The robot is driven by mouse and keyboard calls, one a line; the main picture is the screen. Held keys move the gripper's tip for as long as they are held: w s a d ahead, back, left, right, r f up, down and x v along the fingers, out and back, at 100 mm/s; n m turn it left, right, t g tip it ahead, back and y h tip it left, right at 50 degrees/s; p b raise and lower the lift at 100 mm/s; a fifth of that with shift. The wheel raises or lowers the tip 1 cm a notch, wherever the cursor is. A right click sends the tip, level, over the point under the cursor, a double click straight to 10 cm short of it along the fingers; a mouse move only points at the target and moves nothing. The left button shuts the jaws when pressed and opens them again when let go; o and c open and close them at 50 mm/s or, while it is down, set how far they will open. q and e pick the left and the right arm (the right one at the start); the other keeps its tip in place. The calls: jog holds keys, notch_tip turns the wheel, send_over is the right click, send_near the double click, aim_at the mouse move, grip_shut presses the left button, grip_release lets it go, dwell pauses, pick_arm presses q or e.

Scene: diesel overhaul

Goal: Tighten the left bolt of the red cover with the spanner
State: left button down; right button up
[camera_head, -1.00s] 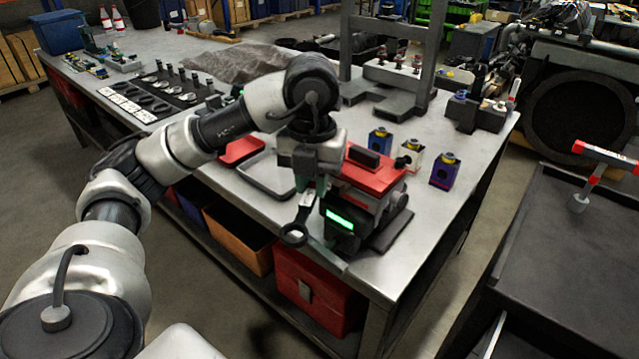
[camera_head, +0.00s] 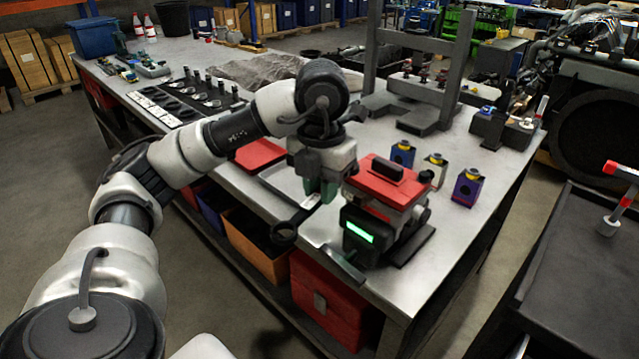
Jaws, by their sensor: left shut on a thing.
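The red cover (camera_head: 374,186) sits on top of a grey unit with a lit green display (camera_head: 358,232), near the table's front corner. A dark block stands on the cover. I cannot make out the cover's left bolt; my gripper is close by that side. My left gripper (camera_head: 318,196) is shut on the spanner (camera_head: 284,233), just left of the cover. The spanner slants down and left, its dark ring end toward the table's front edge and apart from the cover. My right gripper is not in view.
Small blue, white and purple blocks (camera_head: 467,188) stand right of the unit. A grey press frame (camera_head: 462,75) stands farther back. A dark cart (camera_head: 580,275) is at the right.

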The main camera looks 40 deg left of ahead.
pick_arm(q)
jog(key=shift+r+p, duration=0.7)
jog(key=shift+r, duration=0.2)
jog(key=shift+w+d+f+n+p, duration=0.1)
jog(key=shift+w+d+n+p, duration=0.2)
jog(key=shift+d+n, duration=0.5)
jog(key=shift+w+d+n+p, duration=0.1)
jog(key=shift+d+n+p, duration=0.3)
jog(key=shift+d+n, duration=0.4)
jog(key=shift+a, duration=0.2)
jog(key=w+d+n, duration=0.1)
jog(key=d+n+p, duration=0.1)
jog(key=n, duration=0.1)
jog(key=shift+w+d+n, duration=0.3)
jog(key=shift+w, duration=0.05)
jog(key=shift+p, duration=0.35)
